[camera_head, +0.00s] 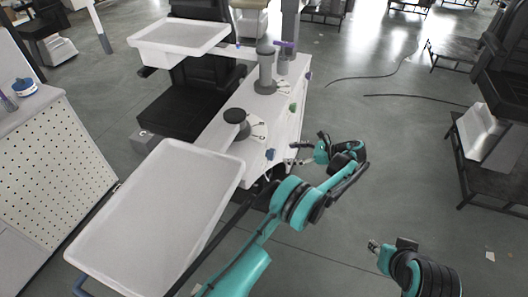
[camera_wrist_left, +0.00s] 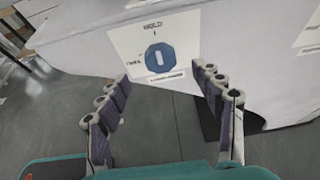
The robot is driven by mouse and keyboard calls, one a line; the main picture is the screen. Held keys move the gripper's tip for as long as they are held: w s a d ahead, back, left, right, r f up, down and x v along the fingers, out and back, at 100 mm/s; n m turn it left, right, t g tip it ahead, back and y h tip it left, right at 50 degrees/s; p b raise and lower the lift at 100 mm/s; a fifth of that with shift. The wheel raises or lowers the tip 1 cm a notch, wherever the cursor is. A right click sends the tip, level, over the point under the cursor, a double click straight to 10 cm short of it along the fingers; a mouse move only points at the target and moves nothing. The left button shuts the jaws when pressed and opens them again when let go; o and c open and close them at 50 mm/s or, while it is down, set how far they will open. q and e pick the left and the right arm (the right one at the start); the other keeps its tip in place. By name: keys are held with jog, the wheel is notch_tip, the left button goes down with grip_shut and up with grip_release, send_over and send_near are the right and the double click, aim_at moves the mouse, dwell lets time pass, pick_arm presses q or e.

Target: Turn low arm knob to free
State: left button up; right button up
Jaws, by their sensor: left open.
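A blue eight-sided knob (camera_wrist_left: 160,58) with a white bar sits on a white label plate on the cabinet's side in the left wrist view. Its bar stands near upright, in line with the word HOLD above; a second word lies to its left, and the small text below is too blurred to read. In the head view a blue knob (camera_head: 270,154) shows at the cabinet's near end. My left gripper (camera_head: 294,153) is open and faces the knob, its fingers apart on either side in the picture, not touching it. My right gripper (camera_head: 373,246) is far from it, low right; its jaws are unclear.
The white cabinet (camera_head: 215,145) carries a dark round cap (camera_head: 235,116) and a grey post (camera_head: 265,70). A green knob (camera_head: 293,107) sits farther along its side. A large white tray (camera_head: 160,205) is at near left. Open floor lies to the right, with black cables.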

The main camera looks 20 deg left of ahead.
aim_at(274, 154)
pick_arm(q)
jog(key=b+x, duration=0.2)
jog(key=x, duration=0.4)
jog(key=shift+a+f, duration=0.3)
jog(key=shift+f, duration=0.05)
jog(key=shift+a+f+b, duration=0.1)
jog(key=shift+a+b, duration=0.25)
jog(key=shift+a, duration=0.1)
jog(key=c, duration=1.2)
